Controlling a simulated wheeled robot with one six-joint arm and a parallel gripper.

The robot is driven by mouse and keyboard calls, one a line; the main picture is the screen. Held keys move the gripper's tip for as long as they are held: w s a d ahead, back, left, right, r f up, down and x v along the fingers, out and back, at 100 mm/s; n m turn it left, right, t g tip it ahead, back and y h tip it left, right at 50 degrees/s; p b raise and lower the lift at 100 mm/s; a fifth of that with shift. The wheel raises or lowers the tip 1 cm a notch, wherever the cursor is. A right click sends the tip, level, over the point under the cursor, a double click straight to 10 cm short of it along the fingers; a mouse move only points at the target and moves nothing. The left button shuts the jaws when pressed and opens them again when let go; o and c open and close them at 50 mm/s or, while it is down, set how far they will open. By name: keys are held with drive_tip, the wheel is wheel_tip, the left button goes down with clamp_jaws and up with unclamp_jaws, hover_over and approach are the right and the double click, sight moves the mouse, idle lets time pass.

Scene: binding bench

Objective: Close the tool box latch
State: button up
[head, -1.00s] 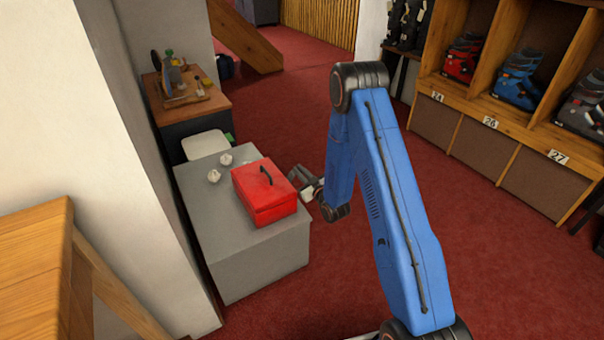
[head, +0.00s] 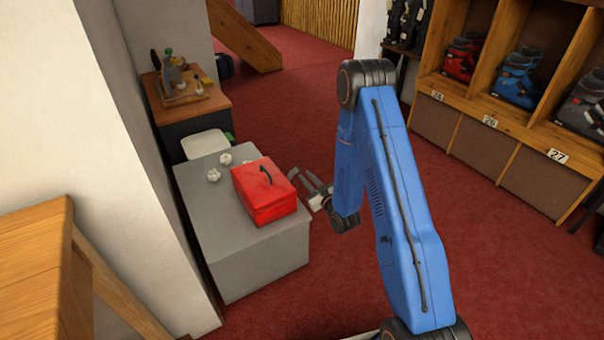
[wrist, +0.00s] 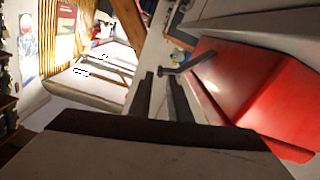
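The red tool box (head: 264,192) sits on the grey bench (head: 262,255), lid down, with a dark carrying handle (head: 266,173) on top. My gripper (head: 306,180) is just to the right of the box, off the bench edge. In the wrist view, my gripper (wrist: 161,95) has its two dark fingers apart with nothing between them. The red box (wrist: 245,95) fills the right of that view. A dark grey bar (wrist: 190,64) with a rounded end sticks out from it, beyond the fingertips; I cannot tell whether it is the latch or the handle.
Two small whitish lumps (head: 219,166) lie on the bench left of the box. A wooden stand with tools (head: 190,95) is behind. A white wall is at the left and boot shelves (head: 500,120) at the right. Red carpet (head: 300,110) lies open between.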

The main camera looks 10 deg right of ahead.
drive_tip(key=v, duration=1.1)
drive_tip(key=shift+s, duration=0.2)
drive_tip(key=shift+w+d, duration=0.1)
clamp_jaws()
drive_tip(key=w+d+m+g+y, duration=0.2)
drive_tip(key=w+d+m+y, duration=0.4)
drive_tip(key=m, duration=1.2)
drive_tip(key=w+a+h, duration=0.2)
drive_tip(key=w+a, duration=0.6)
drive_tip(key=w, duration=0.1)
drive_tip(key=shift+w+a, duration=0.15)
drive_tip(key=shift+w, duration=0.1)
